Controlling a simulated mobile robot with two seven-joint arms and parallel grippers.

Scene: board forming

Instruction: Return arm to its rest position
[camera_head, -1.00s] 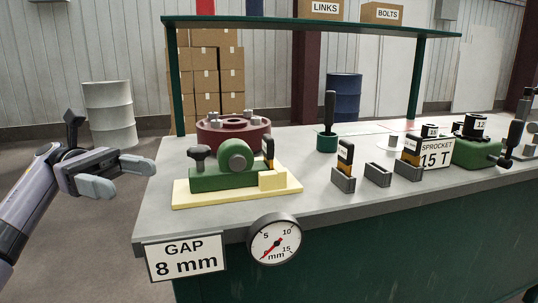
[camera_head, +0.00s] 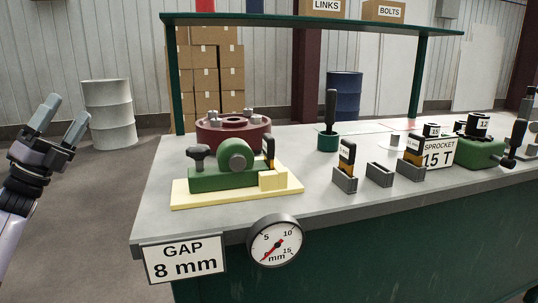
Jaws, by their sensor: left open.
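My left gripper (camera_head: 62,122) is at the far left of the head view, off the bench, with its two grey fingers pointing up and spread apart. Nothing is between them. My left arm (camera_head: 12,225) comes in from the lower left edge. The right gripper does not show. On the grey bench (camera_head: 230,220), a green fixture (camera_head: 215,179) with a dark knob sits on a pale yellow plate (camera_head: 195,200), and a black-and-yellow tagged piece (camera_head: 268,150) stands at its right end. My gripper is well apart from the bench and everything on it.
A white drum (camera_head: 108,115) stands on the floor behind my left gripper. A gauge (camera_head: 275,243) and a "GAP 8 mm" sign (camera_head: 184,258) are at the bench's front edge. Small holders (camera_head: 379,174) and a maroon round part (camera_head: 232,133) are on the bench. Floor left of the bench is clear.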

